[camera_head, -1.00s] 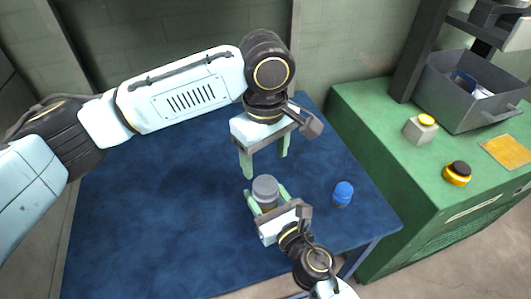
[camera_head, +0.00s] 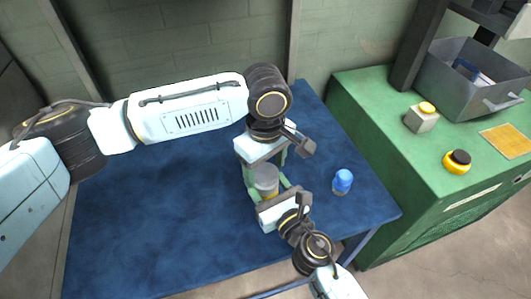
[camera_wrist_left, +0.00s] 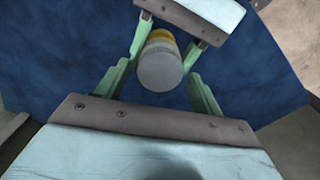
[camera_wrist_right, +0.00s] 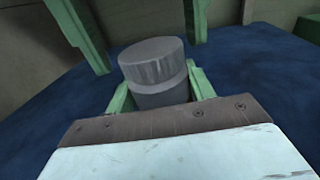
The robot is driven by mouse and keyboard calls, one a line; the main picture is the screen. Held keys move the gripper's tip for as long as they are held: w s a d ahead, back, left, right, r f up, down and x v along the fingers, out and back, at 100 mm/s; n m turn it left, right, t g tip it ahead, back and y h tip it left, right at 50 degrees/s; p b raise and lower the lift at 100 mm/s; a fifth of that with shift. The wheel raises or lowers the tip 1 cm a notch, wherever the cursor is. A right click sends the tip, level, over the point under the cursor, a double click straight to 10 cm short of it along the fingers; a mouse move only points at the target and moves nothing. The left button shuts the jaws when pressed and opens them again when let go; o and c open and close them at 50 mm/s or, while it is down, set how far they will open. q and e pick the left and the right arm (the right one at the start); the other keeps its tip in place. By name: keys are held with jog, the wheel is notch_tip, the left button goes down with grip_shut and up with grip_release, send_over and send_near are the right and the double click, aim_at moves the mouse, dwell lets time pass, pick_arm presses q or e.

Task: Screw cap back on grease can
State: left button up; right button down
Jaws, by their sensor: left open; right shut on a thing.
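The grease can is a small cylinder with a grey upper part and a yellow band (camera_head: 269,193). A wider grey cap (camera_wrist_right: 152,55) sits on its top, looking slightly off-centre in the right wrist view; I cannot tell whether it is threaded. My right gripper (camera_head: 268,183) is shut on the can, with its fingers on either side below the cap. My left gripper (camera_head: 264,163) is open above the can and points down. Its fingers stand apart on both sides of the cap in the left wrist view (camera_wrist_left: 160,88), without visible contact.
A blue-topped container (camera_head: 342,181) stands on the blue table (camera_head: 160,220) to the right. A green cabinet (camera_head: 410,165) beside it carries a grey bin (camera_head: 470,90), a yellow-button box (camera_head: 422,117) and a black-and-yellow button (camera_head: 457,162). The table's left side is clear.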

pick_arm(q)
jog(key=shift+f, duration=0.35)
jog(key=shift+c, duration=0.5)
